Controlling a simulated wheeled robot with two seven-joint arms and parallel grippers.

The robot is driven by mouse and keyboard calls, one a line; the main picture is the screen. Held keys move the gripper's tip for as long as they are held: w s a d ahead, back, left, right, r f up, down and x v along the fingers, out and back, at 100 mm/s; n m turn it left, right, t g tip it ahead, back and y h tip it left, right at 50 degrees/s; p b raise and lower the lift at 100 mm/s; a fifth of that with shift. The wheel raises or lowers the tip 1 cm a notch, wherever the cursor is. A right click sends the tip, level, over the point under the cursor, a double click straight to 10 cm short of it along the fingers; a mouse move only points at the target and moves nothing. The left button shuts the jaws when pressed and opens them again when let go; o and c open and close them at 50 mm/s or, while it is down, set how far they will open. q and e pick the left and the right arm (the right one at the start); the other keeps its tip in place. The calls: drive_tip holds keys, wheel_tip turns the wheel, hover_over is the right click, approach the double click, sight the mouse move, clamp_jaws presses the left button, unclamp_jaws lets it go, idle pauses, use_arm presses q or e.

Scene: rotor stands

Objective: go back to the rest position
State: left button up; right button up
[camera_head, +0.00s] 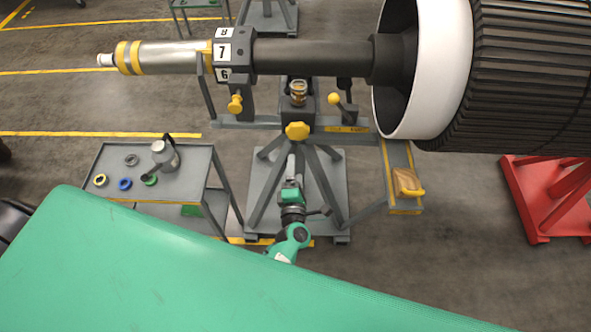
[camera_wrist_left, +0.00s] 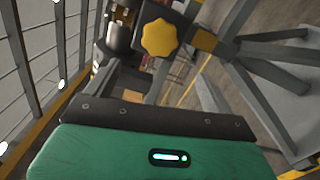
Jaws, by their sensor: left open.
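My left gripper (camera_head: 292,165) points away from me, below the yellow star knob (camera_head: 297,131) on the grey rotor stand (camera_head: 252,125). Its green and dark wrist shows below it, in front of the stand's legs. It is open, and I see nothing held in it. In the left wrist view the yellow knob (camera_wrist_left: 160,37) is close ahead, with a dark cylinder (camera_wrist_left: 120,33) to its left. The fingertips are hard to make out in that view. My right gripper is not in view.
The rotor shaft (camera_head: 310,56) and a large ribbed drum (camera_head: 530,75) lie above the stand. A grey cart (camera_head: 190,185) with a metal jug (camera_head: 164,157) and several rings stands left. A red stand (camera_head: 550,200) is right. Floor (camera_head: 460,220) is clear between.

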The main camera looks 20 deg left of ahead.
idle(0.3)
use_arm(q)
drive_tip(key=s+d+f+m+g+h, duration=0.15)
drive_tip(key=s+f+m, duration=0.35)
drive_tip(key=f, duration=0.5)
drive_tip(key=s+f+m+g+h, duration=0.3)
drive_tip(key=s+f+m, duration=0.25)
drive_tip(key=f, duration=0.35)
drive_tip(key=s+f+m+g+h, duration=0.25)
drive_tip(key=s+f+m, duration=0.25)
drive_tip(key=f, duration=0.5)
drive_tip(key=s+a+f+m+g, duration=0.3)
drive_tip(key=s+a+f, duration=0.1)
drive_tip(key=s, duration=0.5)
drive_tip(key=s+a+f+m+g+y, duration=0.1)
drive_tip(key=s+a+f+m+g, duration=0.2)
drive_tip(key=s+f, duration=0.3)
drive_tip(key=s+a+f+m+g+y, duration=0.1)
drive_tip(key=s+a+f+m+g, duration=0.2)
drive_tip(key=s, duration=1.1)
wheel_tip(320, 180, down, 3)
drive_tip(key=shift+a+r+m+b, duration=0.1)
drive_tip(key=shift+a+m+b, duration=0.25)
drive_tip(key=shift+a+m, duration=0.65)
drive_tip(key=shift+a+n, duration=0.15)
drive_tip(key=shift+n, duration=0.2)
